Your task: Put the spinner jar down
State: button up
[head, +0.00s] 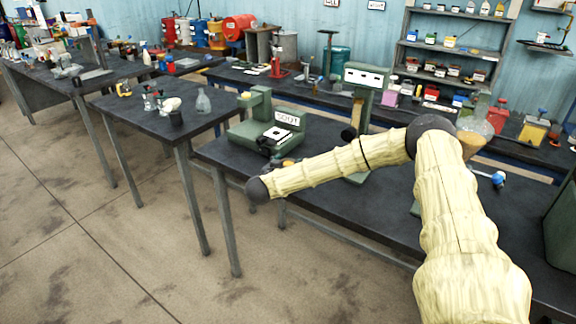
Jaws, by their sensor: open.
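I cannot make out the spinner jar for certain. A clear glass vessel with amber contents (472,137) shows at the right, partly hidden behind my arm's elbow. A clear glass flask (203,102) stands upright on the middle table. My arm in its pale yellow sleeve rises from the lower right, bends at the dark elbow and reaches left to a dark joint near the front bench's left edge. My gripper cannot be made out beyond that joint. Whether anything is in or beside it is hidden.
The front bench (335,205) bears a green instrument (260,118) with a white label and a taller green stand (364,92). Shelves (452,53) with containers hang behind. The floor (90,220) at left is clear.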

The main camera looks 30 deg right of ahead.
jog(key=shift+f+b, duration=0.3)
jog(key=shift+b, duration=0.15)
